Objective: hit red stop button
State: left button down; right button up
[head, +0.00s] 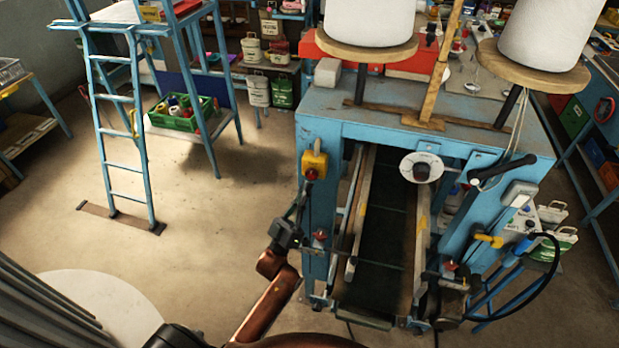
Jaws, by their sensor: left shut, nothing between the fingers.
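The red stop button (312,174) sits on a yellow box (315,160) fixed to the upper left front post of the blue machine (315,215). My left gripper (302,199) comes up from below on my copper-coloured arm. It is shut and empty, with its narrow tips just below and slightly left of the button in the picture. Whether the tips touch the button or the post cannot be told. My right gripper does not show.
A dark conveyor belt (376,235) runs through the machine's middle. A white dial (421,167) hangs at its front, and a black hose (545,290) loops at right. A blue ladder (122,130) stands at left. The floor (205,225) between ladder and machine is clear.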

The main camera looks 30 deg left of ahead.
pick_arm(q)
jog(key=shift+y, duration=0.3)
jog(key=s, duration=0.2)
jog(key=s+d+p, duration=0.1)
jog(key=s, duration=0.1)
jog(key=shift+s+d+p, duration=0.1)
jog(key=shift+s+p, duration=0.2)
jog(key=shift+s, duration=0.1)
dwell(0.6)
